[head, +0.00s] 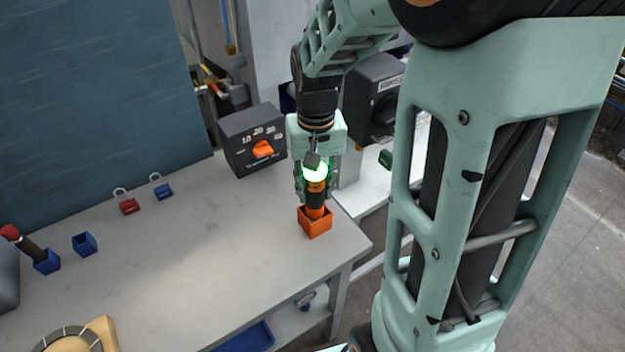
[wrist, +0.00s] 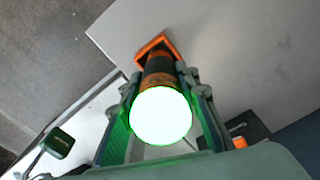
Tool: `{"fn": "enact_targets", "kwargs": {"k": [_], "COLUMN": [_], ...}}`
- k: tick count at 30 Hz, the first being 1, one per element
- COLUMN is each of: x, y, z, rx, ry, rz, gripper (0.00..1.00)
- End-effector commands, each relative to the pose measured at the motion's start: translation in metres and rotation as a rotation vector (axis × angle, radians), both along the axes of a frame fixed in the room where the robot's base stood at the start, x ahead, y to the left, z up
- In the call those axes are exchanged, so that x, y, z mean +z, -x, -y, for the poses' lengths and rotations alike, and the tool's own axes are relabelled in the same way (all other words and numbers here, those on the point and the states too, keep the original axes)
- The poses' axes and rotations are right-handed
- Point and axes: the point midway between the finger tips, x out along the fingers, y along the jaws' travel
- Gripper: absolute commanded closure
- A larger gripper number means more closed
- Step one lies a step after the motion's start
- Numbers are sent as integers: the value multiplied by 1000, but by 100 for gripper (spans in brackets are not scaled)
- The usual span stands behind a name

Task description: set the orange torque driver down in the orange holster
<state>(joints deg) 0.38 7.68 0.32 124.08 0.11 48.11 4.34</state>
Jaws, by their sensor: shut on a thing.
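The orange torque driver (head: 315,196) is upright, with an orange and black body and a glowing white-green top end. My gripper (head: 316,180) is shut on its upper part; in the wrist view my gripper (wrist: 165,118) has a finger on each side of the driver (wrist: 160,75). The orange holster (head: 315,226) is a small square open box near the table's right edge. The driver's lower end is at the holster's mouth and seems to be inside it; how deep is hidden. In the wrist view the holster's rim (wrist: 152,46) shows just beyond the driver.
A dark box with an orange knob (head: 262,149) stands behind the holster. A blue holster (head: 85,243), a red-topped tool in another blue holster (head: 46,262), and red (head: 129,206) and blue (head: 163,191) padlocks are to the left. The table (head: 215,240) between is clear.

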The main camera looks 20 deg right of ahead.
Motion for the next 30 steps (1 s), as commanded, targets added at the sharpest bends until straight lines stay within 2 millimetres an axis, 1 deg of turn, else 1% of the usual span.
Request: {"fn": "enact_targets", "kwargs": {"k": [1,6,13,17,20,30], "x": [1,1,0,6,20,91], "y": [-1,0,0,0,-1,-1], "z": [0,0,0,0,0,0], "rx": [0,0,0,0,0,0], "ry": [0,0,0,0,0,0], "rz": [2,1,-2,0,4,5], "gripper": [67,50,50,50,50,50]}}
